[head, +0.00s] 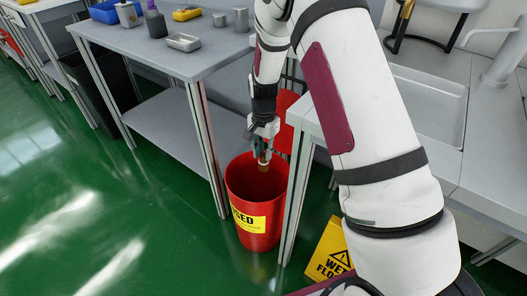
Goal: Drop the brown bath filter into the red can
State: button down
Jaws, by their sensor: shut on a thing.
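The red can (258,238) stands on the green floor between two tables. It has a yellow label with dark lettering, partly readable as "SED". My gripper (263,156) points down over the can's open mouth, near its back rim. It is shut on the brown bath filter (263,166), a small brown piece at the fingertips. The filter hangs at or just above the level of the rim; I cannot tell exactly how deep. The inside bottom of the can is hidden.
A grey table (150,60) at the left holds a metal tray (184,42), cups, bottles and a blue bin (112,11). A table with a sink basin (428,105) stands at the right. A yellow wet floor sign (331,252) is right of the can. Open floor lies at left.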

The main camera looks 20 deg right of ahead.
aim_at(264, 156)
jog(key=shift+f+b, duration=1.7)
jog(key=shift+f, duration=0.85)
jog(key=c, duration=1.3)
grip_release()
notch_tip(264, 156, up, 12)
jog(key=shift+r, duration=0.1)
